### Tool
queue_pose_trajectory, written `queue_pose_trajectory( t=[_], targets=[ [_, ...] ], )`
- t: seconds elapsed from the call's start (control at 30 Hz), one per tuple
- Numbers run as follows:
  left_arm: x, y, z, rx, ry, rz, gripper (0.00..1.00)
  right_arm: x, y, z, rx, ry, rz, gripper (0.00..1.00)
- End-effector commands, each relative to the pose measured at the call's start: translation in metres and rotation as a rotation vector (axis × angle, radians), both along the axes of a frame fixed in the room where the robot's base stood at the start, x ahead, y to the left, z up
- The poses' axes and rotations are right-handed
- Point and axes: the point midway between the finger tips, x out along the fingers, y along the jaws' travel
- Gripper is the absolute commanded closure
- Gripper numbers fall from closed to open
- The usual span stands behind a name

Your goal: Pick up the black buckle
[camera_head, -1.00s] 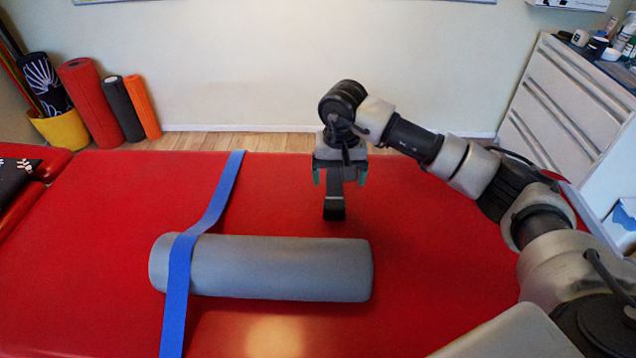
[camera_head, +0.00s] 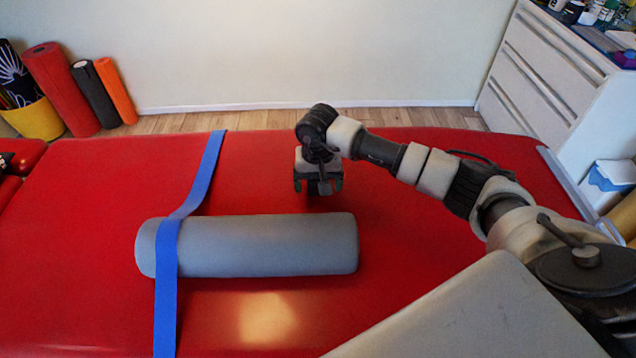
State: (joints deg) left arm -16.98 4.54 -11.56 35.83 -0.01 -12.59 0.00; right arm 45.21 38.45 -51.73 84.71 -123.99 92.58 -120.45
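My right gripper (camera_head: 318,184) points down at the red table top, behind the grey roll. Its two fingers look spread apart. A small dark shape (camera_head: 324,188) shows between them and may be part of the black buckle. The gripper covers most of that spot, so I cannot tell whether the fingers touch the buckle. My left gripper is not in view.
A grey roll (camera_head: 270,245) lies on the red table (camera_head: 420,300), with a blue strap (camera_head: 167,290) across its left end. The table behind the roll is mostly clear. A white drawer cabinet (camera_head: 540,75) stands at the back right.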

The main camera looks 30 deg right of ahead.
Motion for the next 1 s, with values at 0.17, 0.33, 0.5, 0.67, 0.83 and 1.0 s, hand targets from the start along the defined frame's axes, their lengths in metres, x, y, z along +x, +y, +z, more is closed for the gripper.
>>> queue_pose_trajectory(
  t=[0.17,0.33,0.5,0.67,0.83,1.0],
  targets=[
    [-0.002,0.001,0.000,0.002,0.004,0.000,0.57,0.000,0.000,0.000,0.000,-0.001,0.000,0.15],
    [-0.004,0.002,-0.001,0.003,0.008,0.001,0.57,0.000,0.000,0.000,0.000,-0.001,0.000,0.38],
    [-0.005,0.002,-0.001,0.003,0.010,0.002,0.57,0.000,0.000,0.000,0.001,0.000,0.000,0.64],
    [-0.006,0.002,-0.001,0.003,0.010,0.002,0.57,0.000,0.000,0.000,0.000,-0.001,0.000,0.71],
    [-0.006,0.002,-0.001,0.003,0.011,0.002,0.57,0.000,0.000,0.002,0.000,-0.001,0.000,0.71],
    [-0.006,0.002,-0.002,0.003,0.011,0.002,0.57,0.001,0.000,0.014,0.001,-0.005,0.001,0.71]
  ],
)
